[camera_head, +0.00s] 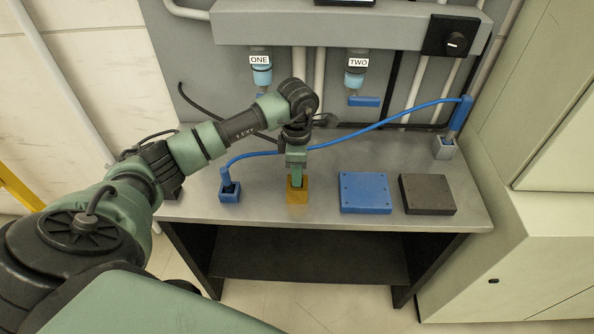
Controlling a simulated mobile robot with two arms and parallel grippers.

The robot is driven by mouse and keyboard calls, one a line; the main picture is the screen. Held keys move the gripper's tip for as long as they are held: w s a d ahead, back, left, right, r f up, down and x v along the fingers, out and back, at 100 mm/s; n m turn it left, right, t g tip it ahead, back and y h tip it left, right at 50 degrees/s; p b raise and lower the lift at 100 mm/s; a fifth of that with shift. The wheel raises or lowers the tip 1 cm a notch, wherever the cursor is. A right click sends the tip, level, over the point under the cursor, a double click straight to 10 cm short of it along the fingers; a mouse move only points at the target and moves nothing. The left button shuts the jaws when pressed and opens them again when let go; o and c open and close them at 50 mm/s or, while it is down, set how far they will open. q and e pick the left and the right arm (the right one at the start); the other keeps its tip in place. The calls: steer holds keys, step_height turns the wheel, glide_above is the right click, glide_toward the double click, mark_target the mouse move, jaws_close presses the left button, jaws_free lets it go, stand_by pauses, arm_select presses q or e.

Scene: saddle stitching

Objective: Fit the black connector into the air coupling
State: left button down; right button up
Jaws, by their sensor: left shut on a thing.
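My left gripper (297,184) points down at a yellow block (297,196) on the bench. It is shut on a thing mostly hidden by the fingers. A black hose (202,109) runs from the back panel towards this gripper, so the held thing appears to be the black connector; its body cannot be made out clearly. Two air couplings with pale blue bodies hang below the grey rail: ONE (262,75) at the left and TWO (355,80) at the right. Both are behind and above the gripper, apart from it. My right gripper is not in view.
A blue hose (380,120) arcs behind the gripper, from a plug in a blue holder (229,194) to one in a grey holder (445,149). A blue plate (365,192) and a dark plate (427,194) lie on the right of the bench (470,205). A cabinet (555,190) stands right.

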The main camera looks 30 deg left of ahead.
arm_select(q)
steer(key=shift+f, duration=0.1)
steer(key=c, duration=1.2)
jaws_free()
steer(key=shift+w+r, duration=0.1)
steer(key=shift+r, duration=0.35)
step_height(320, 180, up, 11)
steer(key=b, duration=0.3)
steer(key=shift+f+b, duration=0.2)
steer(key=shift+b, duration=0.15)
steer(key=shift+r, duration=0.4)
